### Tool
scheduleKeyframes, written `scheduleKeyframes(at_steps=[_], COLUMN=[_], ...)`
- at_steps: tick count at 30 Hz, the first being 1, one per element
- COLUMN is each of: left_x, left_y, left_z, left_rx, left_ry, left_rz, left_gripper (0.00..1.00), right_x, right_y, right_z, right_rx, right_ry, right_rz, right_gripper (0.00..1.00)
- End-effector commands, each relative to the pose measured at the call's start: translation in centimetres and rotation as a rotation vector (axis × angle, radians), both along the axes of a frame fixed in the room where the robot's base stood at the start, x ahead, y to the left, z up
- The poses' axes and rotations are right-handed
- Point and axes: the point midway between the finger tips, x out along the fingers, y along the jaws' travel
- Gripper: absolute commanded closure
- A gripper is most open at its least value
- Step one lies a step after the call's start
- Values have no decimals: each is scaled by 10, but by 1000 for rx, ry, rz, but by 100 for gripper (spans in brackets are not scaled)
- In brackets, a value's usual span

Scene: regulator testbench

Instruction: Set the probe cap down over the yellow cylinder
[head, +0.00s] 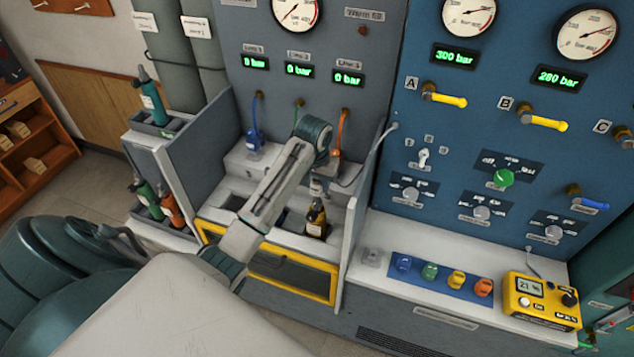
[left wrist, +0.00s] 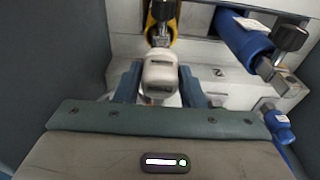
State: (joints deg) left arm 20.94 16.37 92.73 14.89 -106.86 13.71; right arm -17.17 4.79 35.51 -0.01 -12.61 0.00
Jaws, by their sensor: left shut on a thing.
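My left gripper (head: 318,181) hangs over the bench bay, with its arm coming in from the lower left. In the left wrist view its two blue-grey fingers (left wrist: 160,82) are shut on the pale grey probe cap (left wrist: 160,72). The yellow cylinder (head: 316,222) stands in the bay just below the gripper in the head view. In the left wrist view, part of the yellow cylinder (left wrist: 154,44) and its dark knob show beyond the cap. Whether the cap touches the cylinder cannot be told. My right gripper is not in view.
A blue cylinder (left wrist: 243,40) with a dark knob is at the right in the left wrist view. Panels (head: 362,235) wall the bay's sides. A yellow device (head: 540,300) and several coloured plugs are on the right ledge. A rack (head: 158,190) holding cylinders stands left.

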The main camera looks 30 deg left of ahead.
Motion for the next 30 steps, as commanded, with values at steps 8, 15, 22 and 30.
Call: scheduleKeyframes(at_steps=[8, 15, 22, 30], left_x=[0, 0, 0, 0], left_y=[0, 0, 0, 0], left_z=[-2, -6, -10, -14], left_rx=[0, 0, 0, 0], left_ry=[0, 0, -1, 0], left_rz=[0, 0, 0, 0], left_gripper=[88, 88, 88, 88], right_x=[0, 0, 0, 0], right_y=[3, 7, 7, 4], right_z=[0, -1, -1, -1], right_rx=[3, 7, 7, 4], right_ry=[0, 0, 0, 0], right_rz=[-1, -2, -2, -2], right_gripper=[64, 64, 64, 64])
